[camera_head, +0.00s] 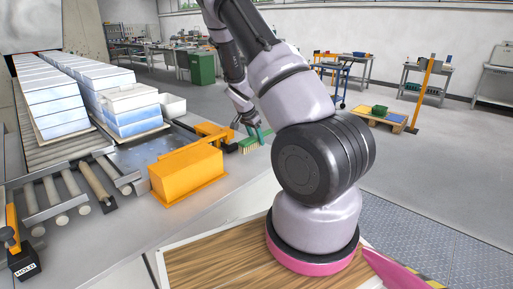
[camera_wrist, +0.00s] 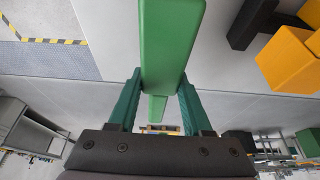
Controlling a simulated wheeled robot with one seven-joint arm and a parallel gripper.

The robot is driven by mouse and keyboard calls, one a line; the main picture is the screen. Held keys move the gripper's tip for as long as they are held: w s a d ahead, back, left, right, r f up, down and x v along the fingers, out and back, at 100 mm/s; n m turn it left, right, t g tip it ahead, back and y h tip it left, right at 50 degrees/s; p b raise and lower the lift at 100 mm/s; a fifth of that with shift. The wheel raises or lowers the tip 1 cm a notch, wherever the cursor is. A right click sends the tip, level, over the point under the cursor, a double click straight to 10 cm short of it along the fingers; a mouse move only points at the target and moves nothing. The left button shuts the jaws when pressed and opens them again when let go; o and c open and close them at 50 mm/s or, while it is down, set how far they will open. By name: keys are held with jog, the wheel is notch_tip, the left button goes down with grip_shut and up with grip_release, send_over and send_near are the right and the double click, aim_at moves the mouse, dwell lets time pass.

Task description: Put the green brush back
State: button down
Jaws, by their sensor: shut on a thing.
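The green brush (camera_head: 247,146) is at the far end of the grey counter, with its pale bristles facing down. My gripper (camera_head: 257,134) is shut on it. In the wrist view the green brush (camera_wrist: 170,38) runs up from between the two teal fingers of my gripper (camera_wrist: 158,82). I cannot tell whether the bristles touch the counter. The bristles do not show in the wrist view.
A yellow box-shaped block (camera_head: 187,174) stands on the counter left of the brush. A roller conveyor (camera_head: 75,190) and stacks of white-blue blocks (camera_head: 130,108) lie farther left. A small white bin (camera_head: 172,104) is behind. A pallet with bins (camera_head: 380,115) stands on the floor at right.

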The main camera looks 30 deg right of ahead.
aim_at(256, 146)
jog(key=shift+f, duration=1.75)
jog(key=shift+f, duration=0.1)
jog(key=shift+c, duration=1.7)
grip_release()
